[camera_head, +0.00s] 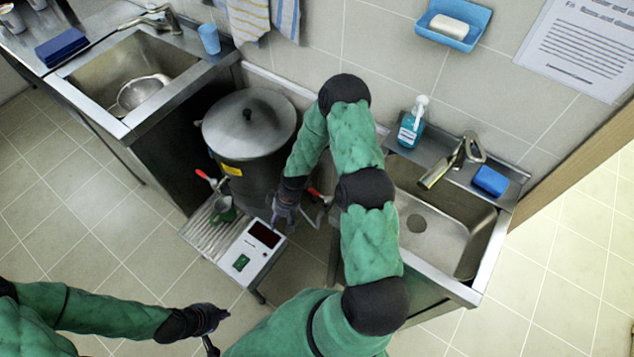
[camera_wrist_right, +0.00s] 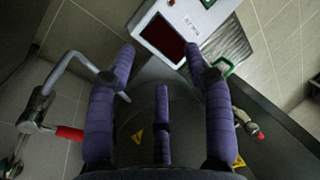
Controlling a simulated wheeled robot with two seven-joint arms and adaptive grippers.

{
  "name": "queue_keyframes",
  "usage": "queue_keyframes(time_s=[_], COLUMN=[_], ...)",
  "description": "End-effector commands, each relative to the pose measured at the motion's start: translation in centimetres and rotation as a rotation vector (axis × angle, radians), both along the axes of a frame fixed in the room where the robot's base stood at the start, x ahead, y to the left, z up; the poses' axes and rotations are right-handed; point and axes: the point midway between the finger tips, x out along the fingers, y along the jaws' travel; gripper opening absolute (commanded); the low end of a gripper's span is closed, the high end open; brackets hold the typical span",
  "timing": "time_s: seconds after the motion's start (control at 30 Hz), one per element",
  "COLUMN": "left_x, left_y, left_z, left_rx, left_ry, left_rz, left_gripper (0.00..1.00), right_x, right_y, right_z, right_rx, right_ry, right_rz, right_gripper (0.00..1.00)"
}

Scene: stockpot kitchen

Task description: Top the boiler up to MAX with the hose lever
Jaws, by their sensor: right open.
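The boiler (camera_head: 250,125) is a large grey lidded pot on the floor between the two sink units, with a yellow label. The red-handled hose lever (camera_head: 318,195) with its bent metal pipe is to the boiler's right. In the right wrist view, its red grip (camera_wrist_right: 70,133) and pipe are at the left, and the pipe passes by my left-hand finger; contact cannot be told. My right gripper (camera_head: 283,213) is open beside the boiler, its fingers (camera_wrist_right: 161,62) spread with nothing between them. My left gripper (camera_head: 212,330) is low in front; its finger state is unclear.
A second red-handled tap (camera_head: 205,176) is above the cup. Sinks flank the boiler; floor at front left is clear.

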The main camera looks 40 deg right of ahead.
Motion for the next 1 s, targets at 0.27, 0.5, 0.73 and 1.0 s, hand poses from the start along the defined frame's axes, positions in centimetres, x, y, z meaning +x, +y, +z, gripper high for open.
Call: queue_keyframes(time_s=[0.27, 0.5, 0.73, 1.0], left_x=[0.0, 0.0, 0.0, 0.0], left_y=[0.0, 0.0, 0.0, 0.0], left_z=[1.3, 1.6, 0.9, -0.3], left_rx=[0.0, 0.0, 0.0, 0.0], left_ry=[-0.001, -0.001, 0.0, 0.0], left_rz=[0.001, 0.001, 0.001, 0.001], left_gripper=[0.0, 0.0, 0.0, 0.0], right_x=[6.1, 6.6, 6.4, 6.2], right_y=[-15.3, -20.9, -20.8, -19.8], right_z=[3.2, 5.0, 2.8, -1.9], right_rx=[-0.091, -0.123, -0.122, -0.124], right_ry=[-0.002, 0.019, 0.024, 0.022], right_rz=[0.165, 0.224, 0.228, 0.227], right_gripper=[0.52, 0.52, 0.52, 0.52])
